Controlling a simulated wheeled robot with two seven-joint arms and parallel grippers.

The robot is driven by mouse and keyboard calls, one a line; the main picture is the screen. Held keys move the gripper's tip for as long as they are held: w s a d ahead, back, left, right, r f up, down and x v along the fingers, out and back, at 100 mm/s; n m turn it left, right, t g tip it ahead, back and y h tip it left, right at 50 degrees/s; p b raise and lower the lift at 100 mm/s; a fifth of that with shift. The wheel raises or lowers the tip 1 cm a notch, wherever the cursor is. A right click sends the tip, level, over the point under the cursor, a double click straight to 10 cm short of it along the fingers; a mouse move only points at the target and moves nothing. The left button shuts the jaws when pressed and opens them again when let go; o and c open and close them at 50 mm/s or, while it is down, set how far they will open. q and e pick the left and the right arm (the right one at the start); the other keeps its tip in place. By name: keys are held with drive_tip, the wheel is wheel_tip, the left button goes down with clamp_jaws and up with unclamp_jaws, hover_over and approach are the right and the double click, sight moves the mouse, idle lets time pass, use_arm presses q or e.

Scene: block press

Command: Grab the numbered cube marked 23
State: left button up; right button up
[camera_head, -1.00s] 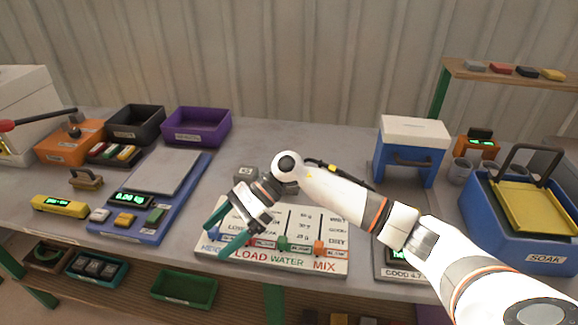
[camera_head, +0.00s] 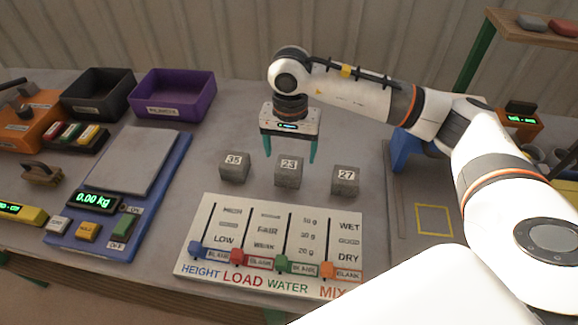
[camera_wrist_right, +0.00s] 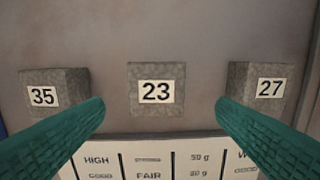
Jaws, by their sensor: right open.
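The grey cube marked 23 (camera_head: 288,172) stands on the table, in the middle of a row of three. It also shows in the right wrist view (camera_wrist_right: 156,90), centred between my fingers. My right gripper (camera_head: 290,158) points down above and slightly behind this cube. Its green fingers are spread apart with nothing between them in its grip. The cube marked 35 (camera_head: 234,167) stands to the left and the cube marked 27 (camera_head: 345,180) to the right, both apart from 23. My left gripper is not in view.
A white slider board (camera_head: 213,212) lies in front of the cubes. A blue scale (camera_head: 176,172) reading 0.00 kg stands left, with a purple bin (camera_head: 205,90) and a black bin (camera_head: 128,92) behind. A yellow square outline (camera_head: 434,219) is at right.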

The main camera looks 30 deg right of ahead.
sight(289, 164)
drive_tip(key=shift+w+f, duration=0.1)
drive_tip(key=shift+f, duration=0.65)
drive_tip(key=f, duration=0.1)
drive_tip(key=f+p, duration=0.1)
drive_tip(key=f, duration=0.1)
drive_tip(key=f+p, duration=0.1)
drive_tip(key=shift+w+f, duration=0.15)
drive_tip(key=shift+w, duration=0.1)
drive_tip(key=shift+f, duration=0.4)
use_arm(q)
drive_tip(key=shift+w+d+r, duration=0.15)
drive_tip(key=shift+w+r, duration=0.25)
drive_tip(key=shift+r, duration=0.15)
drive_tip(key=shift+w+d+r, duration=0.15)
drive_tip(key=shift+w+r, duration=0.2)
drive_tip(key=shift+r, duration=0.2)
use_arm(e)
drive_tip(key=shift+c, duration=0.3)
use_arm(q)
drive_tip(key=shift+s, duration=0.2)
use_arm(e)
drive_tip(key=shift+r, duration=0.1)
drive_tip(key=c, duration=1.3)
